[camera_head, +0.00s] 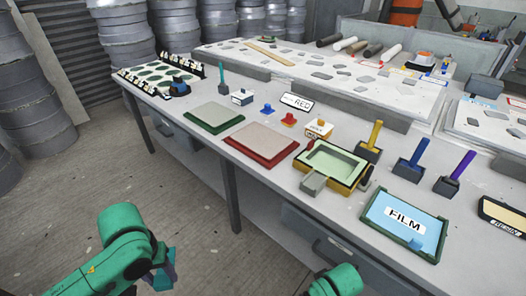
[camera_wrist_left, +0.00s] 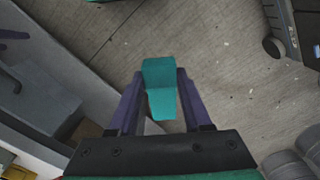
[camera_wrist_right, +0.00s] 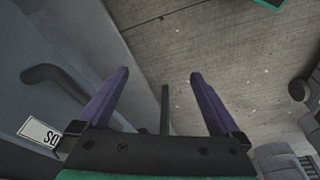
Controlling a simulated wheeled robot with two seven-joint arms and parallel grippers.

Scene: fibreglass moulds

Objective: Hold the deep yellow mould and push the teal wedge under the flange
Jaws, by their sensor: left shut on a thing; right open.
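The deep yellow mould (camera_head: 353,182) sits on the long table in the head view, with a pale green hollow and a grey block at its front left corner. My left gripper (camera_head: 162,277) is low in front of the table, over the floor, well away from the mould. It is shut on the teal wedge (camera_wrist_left: 159,88), which shows between the two purple fingers in the left wrist view. My right gripper (camera_wrist_right: 160,80) is open and empty in the right wrist view. In the head view only part of its green arm shows, at the bottom edge.
The table (camera_head: 300,213) also bears a red-edged panel (camera_head: 262,140), a green-edged panel (camera_head: 214,117), a FILM tray (camera_head: 405,224) and upright-handled tools in yellow, blue and purple. Grey drums (camera_head: 40,125) stand at the left. The floor before the table is clear.

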